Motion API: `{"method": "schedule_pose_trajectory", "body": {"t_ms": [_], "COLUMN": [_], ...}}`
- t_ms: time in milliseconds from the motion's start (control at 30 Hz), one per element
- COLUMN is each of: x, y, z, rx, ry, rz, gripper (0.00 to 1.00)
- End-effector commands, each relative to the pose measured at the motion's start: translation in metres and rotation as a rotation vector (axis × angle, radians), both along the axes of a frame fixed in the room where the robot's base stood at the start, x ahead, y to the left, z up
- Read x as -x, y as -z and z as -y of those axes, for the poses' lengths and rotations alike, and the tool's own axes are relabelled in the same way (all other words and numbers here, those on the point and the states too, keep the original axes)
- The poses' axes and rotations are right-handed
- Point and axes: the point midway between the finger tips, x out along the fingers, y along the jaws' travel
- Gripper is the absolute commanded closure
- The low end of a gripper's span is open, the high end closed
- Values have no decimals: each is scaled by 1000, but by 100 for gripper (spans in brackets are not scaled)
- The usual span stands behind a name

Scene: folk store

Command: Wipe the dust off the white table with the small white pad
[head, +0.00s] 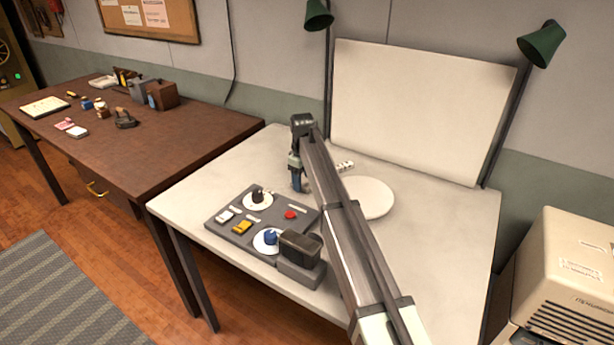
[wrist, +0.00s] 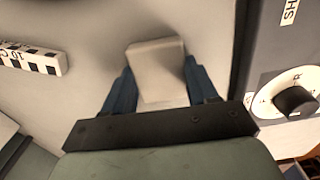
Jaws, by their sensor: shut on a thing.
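The white table (head: 430,235) stands in the middle of the head view, its top pale with faint grey smudges; I cannot tell which are dust. My gripper (head: 297,186) is low over the table, just behind the grey control panel. In the wrist view, the blue fingers of my gripper (wrist: 157,82) are shut on the small white pad (wrist: 155,60), one on each side. The pad is close to the table top; I cannot tell whether it touches. In the head view the pad is hidden behind my gripper and arm.
The control panel (head: 236,226) has dials and buttons, with a dark box (head: 300,247) at its front right. A round white disc (head: 368,198) and a checkered scale bar (head: 345,166) lie right of my gripper. A white backdrop (head: 420,110) stands behind. The table's left back is clear.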

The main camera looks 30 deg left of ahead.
Motion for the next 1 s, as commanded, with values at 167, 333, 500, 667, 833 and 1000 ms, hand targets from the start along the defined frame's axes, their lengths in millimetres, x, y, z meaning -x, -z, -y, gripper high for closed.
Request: {"method": "schedule_pose_trajectory", "body": {"t_ms": [167, 333, 500, 667, 833, 1000], "x": [19, 34, 29, 14, -2, -18], "y": [1, 1, 0, 0, 0, -1], "z": [1, 1, -2, -3, -3, -2], "rx": [0, 1, 0, 0, 0, 0], "ry": [-1, -1, 1, 2, 1, 2], "rz": [-2, -2, -2, -1, 0, 0], "gripper": [71, 71, 71, 71, 71, 71]}}
